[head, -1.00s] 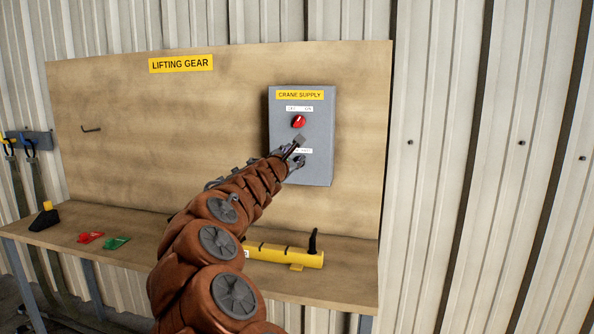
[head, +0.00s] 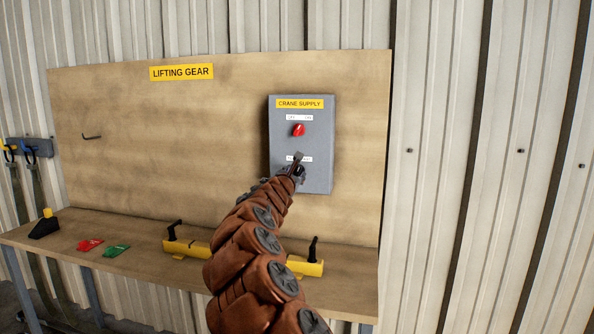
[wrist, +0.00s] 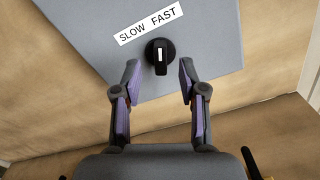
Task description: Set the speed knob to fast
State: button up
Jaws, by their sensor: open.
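The speed knob (wrist: 159,56) is black with a white pointer line and sits on the grey crane supply box (head: 316,140), under a white label (wrist: 148,23) reading SLOW and FAST. In the wrist view the label looks tilted, and the pointer stands about straight up in the picture, between the two words. My gripper (wrist: 157,80) is open, its purple-padded fingers on either side of the knob and a little short of it, without visible contact. In the head view my gripper (head: 299,166) covers the knob and part of its label.
A red knob (head: 298,130) with an OFF/ON label is higher on the same box. On the bench below lie a yellow beam (head: 184,247) with black hooks, a red tag (head: 90,245), a green tag (head: 116,251) and a black-and-yellow item (head: 45,226).

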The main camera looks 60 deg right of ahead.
aim_at(298, 171)
jog(key=shift+p+x, duration=0.75)
jog(key=shift+x, duration=1.05)
grip_shut()
